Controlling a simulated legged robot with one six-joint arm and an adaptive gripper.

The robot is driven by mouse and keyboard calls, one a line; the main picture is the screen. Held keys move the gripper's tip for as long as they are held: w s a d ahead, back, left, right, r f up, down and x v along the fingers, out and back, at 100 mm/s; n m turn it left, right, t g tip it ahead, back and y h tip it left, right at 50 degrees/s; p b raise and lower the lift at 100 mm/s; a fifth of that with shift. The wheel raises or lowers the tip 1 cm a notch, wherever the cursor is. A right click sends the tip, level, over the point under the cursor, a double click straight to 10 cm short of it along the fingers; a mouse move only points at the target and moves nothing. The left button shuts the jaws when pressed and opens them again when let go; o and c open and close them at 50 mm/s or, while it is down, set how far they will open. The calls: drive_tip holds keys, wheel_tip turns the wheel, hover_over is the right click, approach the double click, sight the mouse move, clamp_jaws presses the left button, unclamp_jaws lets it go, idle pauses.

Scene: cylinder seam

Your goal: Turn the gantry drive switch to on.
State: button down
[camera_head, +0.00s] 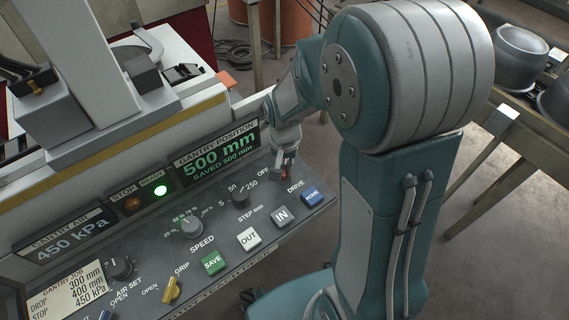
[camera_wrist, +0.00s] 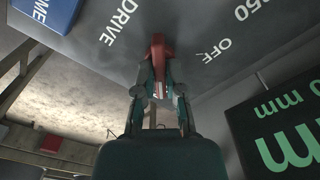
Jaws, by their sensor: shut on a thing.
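The gantry drive switch is a small red handle (camera_wrist: 158,47) on the grey control panel (camera_head: 215,262), between the words OFF and DRIVE in the wrist view. My gripper (camera_wrist: 157,82) is shut on the red handle, with a finger on each side of it. In the head view my gripper (camera_head: 284,160) points down at the panel's far right part, and only a little red of the switch (camera_head: 286,174) shows. The OFF label lies to the left of the switch there. No ON label is visible, and I cannot tell the handle's exact setting.
The gantry position display (camera_head: 217,156), reading 500 mm, stands behind the panel. A green lamp (camera_head: 160,190) is lit.

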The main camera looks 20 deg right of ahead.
idle(0.4)
drive_tip(key=c, duration=0.7)
unclamp_jaws()
drive_tip(key=shift+a, duration=0.1)
drive_tip(key=shift+r, duration=0.1)
wheel_tip(320, 180, up, 12)
drive_tip(key=shift+f, duration=0.2)
